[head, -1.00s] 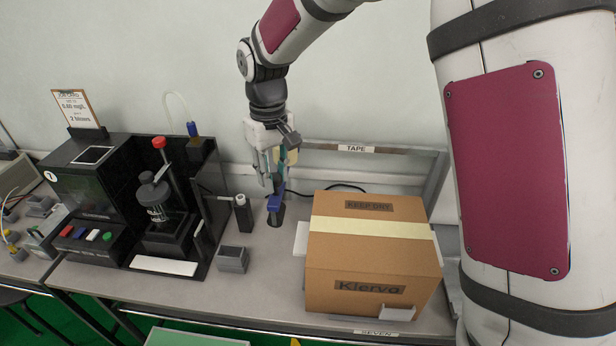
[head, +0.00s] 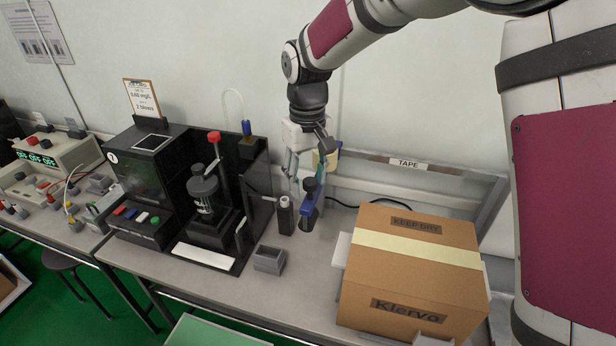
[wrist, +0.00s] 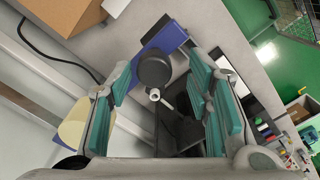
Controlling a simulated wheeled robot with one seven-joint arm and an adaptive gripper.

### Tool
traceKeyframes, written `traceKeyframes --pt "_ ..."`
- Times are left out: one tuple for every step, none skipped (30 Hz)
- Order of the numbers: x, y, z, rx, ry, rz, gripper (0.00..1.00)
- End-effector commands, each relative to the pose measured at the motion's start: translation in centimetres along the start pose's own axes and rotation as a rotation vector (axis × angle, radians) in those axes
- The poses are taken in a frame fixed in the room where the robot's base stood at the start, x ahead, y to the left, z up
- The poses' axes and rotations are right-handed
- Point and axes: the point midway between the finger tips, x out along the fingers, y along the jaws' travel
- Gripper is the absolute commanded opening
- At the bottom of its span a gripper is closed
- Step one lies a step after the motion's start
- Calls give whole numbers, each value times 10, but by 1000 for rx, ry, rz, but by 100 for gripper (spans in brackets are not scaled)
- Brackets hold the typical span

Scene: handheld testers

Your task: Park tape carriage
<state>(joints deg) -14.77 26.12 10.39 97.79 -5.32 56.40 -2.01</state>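My gripper (head: 306,176) points down over the bench in the head view. Its teal-padded fingers (wrist: 160,88) are spread apart in the wrist view. A blue piece with a black round knob (head: 310,187) is below the fingers; its blue body (head: 310,212) looks slanted in the head view. In the wrist view the knob (wrist: 155,70) shows in the gap, clear of both pads, with blue (wrist: 165,40) behind it. I cannot tell whether this piece is the tape carriage. A cream-yellow part (head: 330,158) is beside my gripper. A TAPE label (head: 408,163) is on the back rail.
A taped cardboard box (head: 413,280) stands to the right. A black post with a white top (head: 285,214) is just left of the blue piece. A grey open holder (head: 269,261) is in front. A black tester (head: 150,180) stands at left.

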Motion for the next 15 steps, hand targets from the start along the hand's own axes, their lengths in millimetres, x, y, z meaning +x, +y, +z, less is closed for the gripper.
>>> traceKeyframes --pt "0 0 0 0 -1 0 46" --pt "0 0 0 0 -1 1 46" --pt "-1 1 0 1 -1 1 46" --pt "-2 1 0 1 0 1 46" --pt "-4 1 0 1 0 1 46" --pt "-8 1 0 1 1 1 46" --pt "-12 1 0 1 1 2 46" --pt "-16 1 0 1 1 1 46" --pt "-22 1 0 1 2 1 46" --pt "-28 1 0 1 3 1 46" --pt "-34 1 -1 1 4 1 46" --pt "-42 1 0 1 3 1 46" --pt "-49 1 -1 1 4 1 46" --pt "-55 1 -1 1 4 1 46" --pt "-64 0 -1 1 4 1 46"
